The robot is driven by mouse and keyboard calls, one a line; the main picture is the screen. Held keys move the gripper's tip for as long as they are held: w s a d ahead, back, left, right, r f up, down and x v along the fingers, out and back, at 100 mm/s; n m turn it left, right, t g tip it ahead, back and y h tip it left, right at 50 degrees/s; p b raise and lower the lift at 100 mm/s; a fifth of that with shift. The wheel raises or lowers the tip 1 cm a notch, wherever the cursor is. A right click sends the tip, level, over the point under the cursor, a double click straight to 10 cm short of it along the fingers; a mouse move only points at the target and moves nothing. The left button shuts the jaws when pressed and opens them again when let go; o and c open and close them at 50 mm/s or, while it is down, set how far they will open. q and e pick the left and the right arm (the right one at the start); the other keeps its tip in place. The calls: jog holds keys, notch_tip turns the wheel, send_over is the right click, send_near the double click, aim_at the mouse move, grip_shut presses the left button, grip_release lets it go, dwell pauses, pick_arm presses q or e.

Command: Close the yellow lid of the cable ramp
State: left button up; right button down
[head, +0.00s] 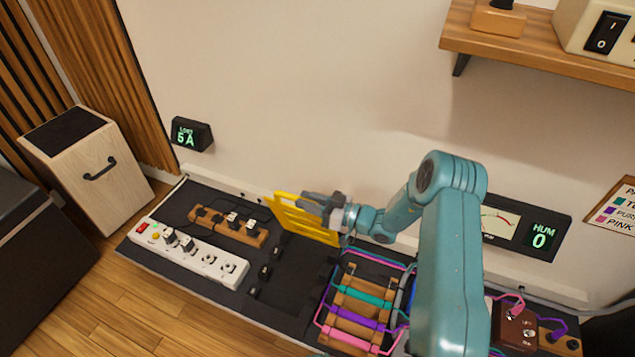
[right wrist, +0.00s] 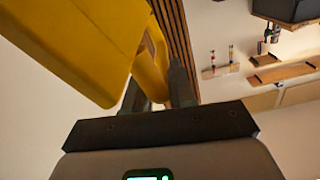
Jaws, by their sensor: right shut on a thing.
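The yellow lid (head: 303,222) stands raised and tilted above the dark cable ramp (head: 292,258). My right gripper (head: 308,203) reaches it from the right and is shut on the lid near its upper edge. In the right wrist view the yellow lid (right wrist: 85,45) fills the upper left, and a yellow part of it sits between the fingers of my right gripper (right wrist: 160,90). Several small dark pieces lie in the ramp's channel below the lid. My left gripper does not show.
A white power strip (head: 190,255) and a wooden block with plugs (head: 228,226) lie left of the ramp. A wooden frame with coloured cables (head: 355,310) lies to its right, partly near my arm. A wooden shelf (head: 540,45) juts out at the upper right.

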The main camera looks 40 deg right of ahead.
jog(key=shift+s+a+f+b, duration=0.25)
jog(key=shift+s+a, duration=0.1)
jog(key=shift+a, duration=0.3)
jog(key=shift+s+a+f+b, duration=0.25)
jog(key=shift+s+a+f, duration=0.05)
jog(key=shift+a, duration=0.3)
jog(key=shift+s+a+f+b, duration=0.25)
jog(key=shift+s+a, duration=0.1)
jog(key=shift+a, duration=0.3)
jog(key=c, duration=1.1)
grip_release()
jog(key=shift+o, duration=0.2)
jog(key=v, duration=1.6)
jog(key=shift+d, duration=0.15)
jog(key=shift+s, duration=0.15)
